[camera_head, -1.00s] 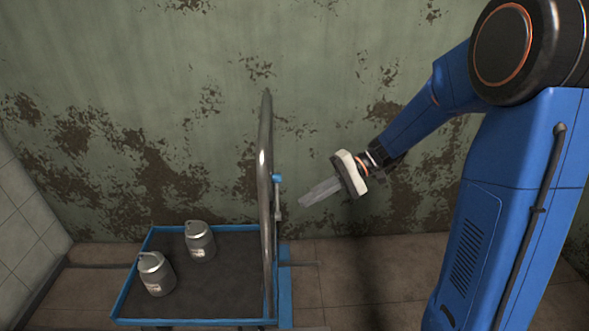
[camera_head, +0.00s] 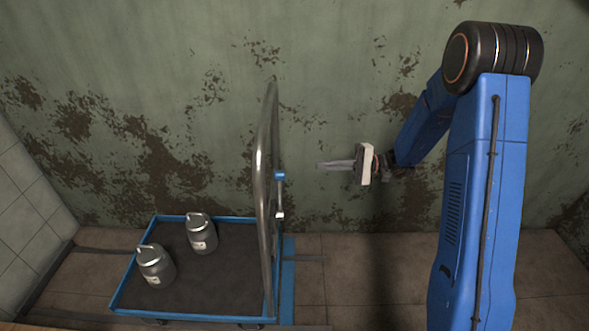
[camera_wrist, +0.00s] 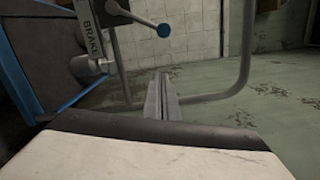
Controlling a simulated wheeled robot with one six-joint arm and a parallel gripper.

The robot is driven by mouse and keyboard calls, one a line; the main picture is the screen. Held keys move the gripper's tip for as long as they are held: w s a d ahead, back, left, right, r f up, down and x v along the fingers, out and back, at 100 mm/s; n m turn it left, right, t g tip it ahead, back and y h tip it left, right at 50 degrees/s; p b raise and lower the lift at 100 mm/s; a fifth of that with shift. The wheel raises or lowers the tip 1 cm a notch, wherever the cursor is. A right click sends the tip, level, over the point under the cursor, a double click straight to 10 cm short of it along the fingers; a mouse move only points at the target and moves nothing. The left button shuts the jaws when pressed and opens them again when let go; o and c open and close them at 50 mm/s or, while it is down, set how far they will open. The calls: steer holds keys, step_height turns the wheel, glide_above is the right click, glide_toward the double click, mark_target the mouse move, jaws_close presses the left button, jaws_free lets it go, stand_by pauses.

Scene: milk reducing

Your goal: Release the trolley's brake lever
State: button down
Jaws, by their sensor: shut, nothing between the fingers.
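The trolley (camera_head: 113,300) is a blue-edged flat cart with a dark deck and a tall metal push handle (camera_head: 262,165). Its brake lever ends in a blue knob (camera_head: 280,176) on the right side of the handle. In the wrist view, the blue knob (camera_wrist: 163,30) is on a dark arm beside a plate marked BRAKE (camera_wrist: 92,36). My gripper (camera_head: 320,167) is shut and empty, with its fingers pointing left, roughly level, to the right of the knob. A visible gap separates them. In the wrist view, the fingertips (camera_wrist: 162,74) appear below the knob, not touching it.
Two metal milk cans (camera_head: 201,236) (camera_head: 157,267) stand on the trolley deck. A peeling green wall (camera_head: 340,80) stands behind. Tiled floor (camera_head: 370,265) is clear between the trolley and my arm.

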steer(key=s+a+r, duration=0.1)
steer(key=s+a, duration=0.3)
steer(key=a, duration=0.6)
steer(key=shift+s+a+r, duration=0.2)
steer(key=shift+a+r, duration=0.05)
steer(key=shift+a, duration=0.15)
steer(key=shift+r, duration=0.1)
stand_by(0.4)
